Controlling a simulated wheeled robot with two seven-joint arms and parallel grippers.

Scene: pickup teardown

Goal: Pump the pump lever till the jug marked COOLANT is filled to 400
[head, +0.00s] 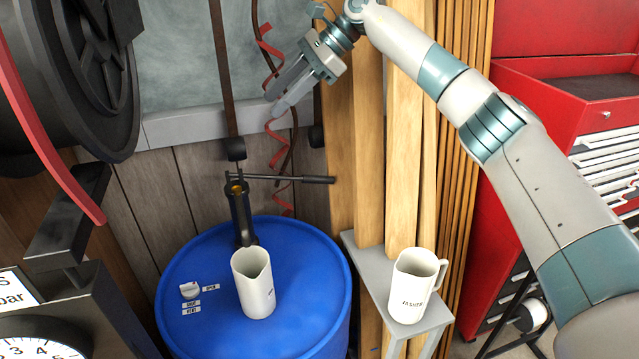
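The pump (240,210) stands upright on the blue drum (320,262). Its dark pump lever (305,179) sticks out to the right, about level. A white jug (250,282) stands on the drum in front of the pump. Its label is turned to the right and I cannot read it; no fill level shows. Another white jug (411,285), whose label seems to read WASHER, stands on a grey stand (363,262) to the right. My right gripper (274,103) is above the lever, apart from it. Its fingers look slightly parted, with nothing between them. My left gripper is out of view.
A gauge (42,349) is at bottom left. A red coiled hose (274,150) hangs behind the lever. Wooden planks (400,150) and a red tool cabinet (515,95) stand to the right.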

